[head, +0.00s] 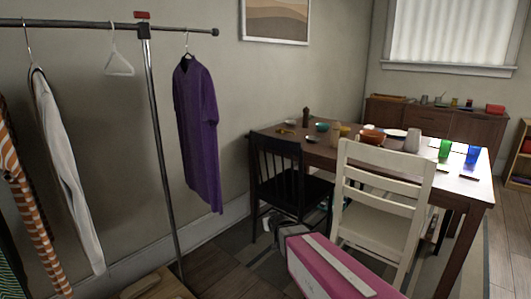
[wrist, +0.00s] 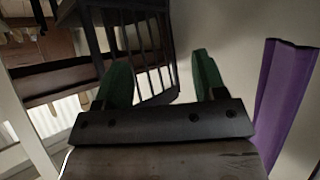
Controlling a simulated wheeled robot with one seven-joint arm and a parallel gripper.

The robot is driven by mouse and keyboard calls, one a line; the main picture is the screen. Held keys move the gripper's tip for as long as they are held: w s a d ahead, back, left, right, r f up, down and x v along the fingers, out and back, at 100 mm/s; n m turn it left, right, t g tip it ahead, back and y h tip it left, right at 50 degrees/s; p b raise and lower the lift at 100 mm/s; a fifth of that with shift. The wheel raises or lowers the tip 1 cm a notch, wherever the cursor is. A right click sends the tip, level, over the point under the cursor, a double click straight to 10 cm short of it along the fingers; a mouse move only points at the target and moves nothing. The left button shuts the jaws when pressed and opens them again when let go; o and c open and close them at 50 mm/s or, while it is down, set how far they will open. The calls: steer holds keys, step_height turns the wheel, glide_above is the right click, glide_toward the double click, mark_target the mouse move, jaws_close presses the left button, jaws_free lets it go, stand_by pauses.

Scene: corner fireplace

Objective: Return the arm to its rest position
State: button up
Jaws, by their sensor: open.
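My gripper (wrist: 163,82) shows in the wrist view with its two green fingers spread apart. Nothing is between them. Beyond the fingers is the black chair (wrist: 148,45), with its slatted back, and the purple shirt (wrist: 287,95) is off to the right. The picture there looks turned over. In the head view, a pink and white arm link of mine reaches in from the bottom toward the black chair (head: 279,163). My gripper is hard to make out at its far end, low by the chair legs.
A dining table (head: 345,152) with bowls and glasses stands beyond a white chair (head: 383,200). A clothes rack (head: 153,130) holds the purple shirt (head: 197,130) at left. A sideboard (head: 430,119) stands at the back. Some bare floor shows between rack and chairs.

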steer(key=s+d+f+m+g+h, duration=0.1)
steer(key=s+d+f+m+g, duration=0.1)
steer(key=s+d+g, duration=0.9)
steer(key=s+d+f, duration=0.1)
steer(key=s+d, duration=0.4)
steer(key=s, duration=0.3)
steer(key=shift+d+f+m+h, duration=0.2)
steer(key=shift+d+m+h, duration=0.1)
steer(key=shift+d+h, duration=0.1)
steer(key=shift+s, duration=0.1)
stand_by(1.0)
